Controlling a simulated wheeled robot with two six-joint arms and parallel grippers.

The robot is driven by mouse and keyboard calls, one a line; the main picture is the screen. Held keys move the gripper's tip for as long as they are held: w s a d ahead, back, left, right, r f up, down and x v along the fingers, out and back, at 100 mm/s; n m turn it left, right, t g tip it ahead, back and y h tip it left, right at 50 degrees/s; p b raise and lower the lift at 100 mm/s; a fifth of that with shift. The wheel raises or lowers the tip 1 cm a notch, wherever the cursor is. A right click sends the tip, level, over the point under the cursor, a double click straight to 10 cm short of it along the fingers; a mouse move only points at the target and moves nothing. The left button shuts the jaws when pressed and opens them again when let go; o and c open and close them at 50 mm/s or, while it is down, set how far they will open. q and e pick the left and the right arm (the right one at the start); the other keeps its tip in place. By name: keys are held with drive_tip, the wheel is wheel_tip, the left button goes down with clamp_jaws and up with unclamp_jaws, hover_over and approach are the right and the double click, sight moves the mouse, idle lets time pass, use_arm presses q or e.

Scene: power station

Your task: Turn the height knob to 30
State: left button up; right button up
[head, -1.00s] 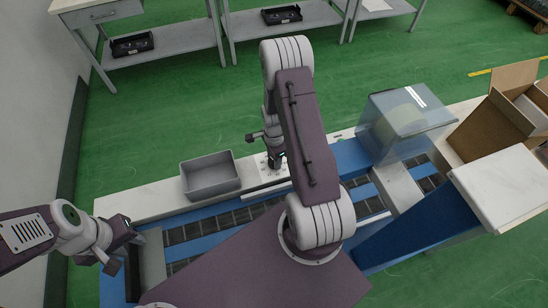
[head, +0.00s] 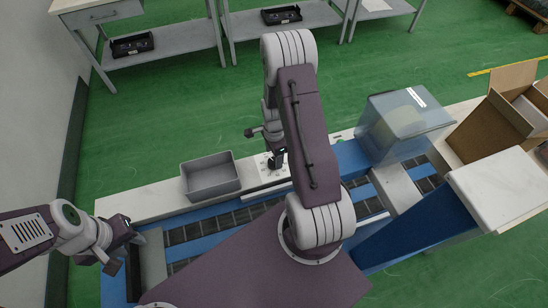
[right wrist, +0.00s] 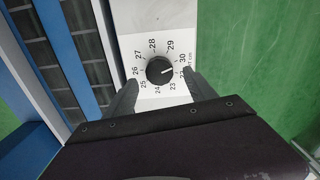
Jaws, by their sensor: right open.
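The height knob (right wrist: 160,70) is a round black dial with a white pointer line, set on a white panel with a printed ring of numbers from 23 upward. The pointer aims to the right of the picture, near 30. My right gripper (right wrist: 161,79) is open, its fingertips on either side of the knob with visible gaps. In the head view my right gripper (head: 276,161) is over the white panel, and the knob is hard to make out. My left gripper (head: 136,233) is at the conveyor's left end, apart from the knob; its jaw opening is unclear.
A grey bin (head: 210,177) stands left of my right gripper. A clear cover (head: 405,125) and a cardboard box (head: 515,105) stand to the right. The blue-edged conveyor (head: 225,220) runs in front of the panel.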

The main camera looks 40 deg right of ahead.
sight(274, 161)
wheel_tip(274, 161, up, 6)
drive_tip(key=shift+p, duration=0.45)
drive_tip(key=shift+r, duration=0.1)
